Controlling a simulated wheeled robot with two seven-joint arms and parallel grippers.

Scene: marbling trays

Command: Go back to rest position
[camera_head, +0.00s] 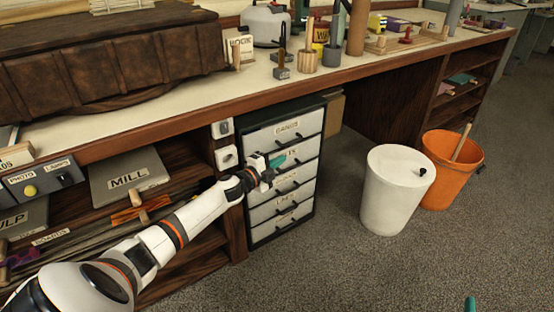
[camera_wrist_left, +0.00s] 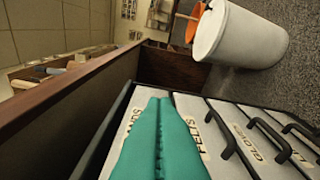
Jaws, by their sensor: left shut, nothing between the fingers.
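My left gripper (camera_head: 277,165) reaches in from the left in the head view, in front of the upper drawers of a small drawer cabinet (camera_head: 283,217). Its teal fingers are pressed together with nothing between them, which also shows in the left wrist view (camera_wrist_left: 158,140). I cannot tell whether they touch a drawer front. Of my right gripper (camera_head: 470,304), only a teal tip shows at the bottom edge of the head view; the rest is out of frame.
The workbench (camera_head: 395,62) runs above the cabinet, with tools and pots on it. A white bin (camera_head: 390,195) and an orange bucket (camera_head: 452,170) stand on the floor to the right. An open shelf holding a MILL board (camera_head: 127,178) lies under my left arm. The front carpet is clear.

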